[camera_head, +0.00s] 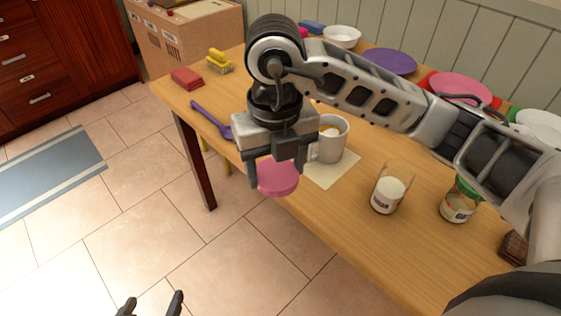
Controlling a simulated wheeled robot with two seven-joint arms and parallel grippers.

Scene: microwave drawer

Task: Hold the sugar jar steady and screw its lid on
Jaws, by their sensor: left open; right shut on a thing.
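The sugar jar (389,190) is a clear glass jar with white contents and a small label. It stands upright and without a lid on the wooden table, near its front edge. A round pink lid (277,178) is held in my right gripper (274,166), which is shut on it. The gripper points down with the lid at the table's front edge, left of the jar and apart from it. My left gripper (150,304) is open and empty at the bottom of the view, over the floor. Only its fingertips show.
A white mug (331,138) stands on a pale napkin (329,174) between lid and jar. A green-lidded jar (459,202) is right of the sugar jar. A purple spoon (210,118), red block (186,78) and yellow brush (219,62) lie left. Plates and bowls line the back.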

